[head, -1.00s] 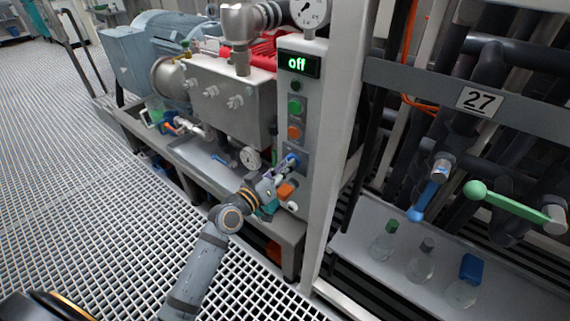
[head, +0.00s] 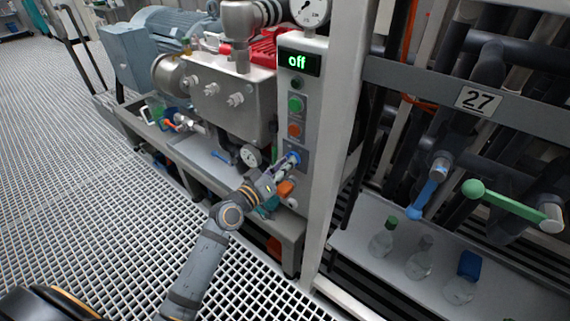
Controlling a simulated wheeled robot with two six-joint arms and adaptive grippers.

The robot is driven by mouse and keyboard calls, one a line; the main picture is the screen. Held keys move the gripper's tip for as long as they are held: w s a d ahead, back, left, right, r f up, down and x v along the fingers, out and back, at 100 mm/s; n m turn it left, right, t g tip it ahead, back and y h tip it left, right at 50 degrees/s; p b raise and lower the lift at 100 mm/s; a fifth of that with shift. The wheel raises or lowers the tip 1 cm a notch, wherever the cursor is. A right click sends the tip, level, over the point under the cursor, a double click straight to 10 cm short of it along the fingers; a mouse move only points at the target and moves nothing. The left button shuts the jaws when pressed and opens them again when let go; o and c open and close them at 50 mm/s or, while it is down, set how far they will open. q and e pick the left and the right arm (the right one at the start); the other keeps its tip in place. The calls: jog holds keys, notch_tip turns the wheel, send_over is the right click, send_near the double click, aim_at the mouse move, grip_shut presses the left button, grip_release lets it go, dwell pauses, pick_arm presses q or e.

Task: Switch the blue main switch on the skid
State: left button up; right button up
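The blue main switch (head: 294,157) is on the front of the grey control panel (head: 316,185), below a green button (head: 295,104) and an orange button (head: 294,130). My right gripper is not in view.
An orange part (head: 286,189) sits close below my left gripper. A frame post (head: 338,130) stands right of the panel. Bottles (head: 420,262) stand on a ledge at the lower right. The grating floor at left is open.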

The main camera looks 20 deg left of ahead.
pick_arm(q)
jog(key=o, duration=0.7)
jog(key=shift+w+d, duration=0.1)
jog(key=v, duration=0.7)
jog(key=shift+s, duration=0.25)
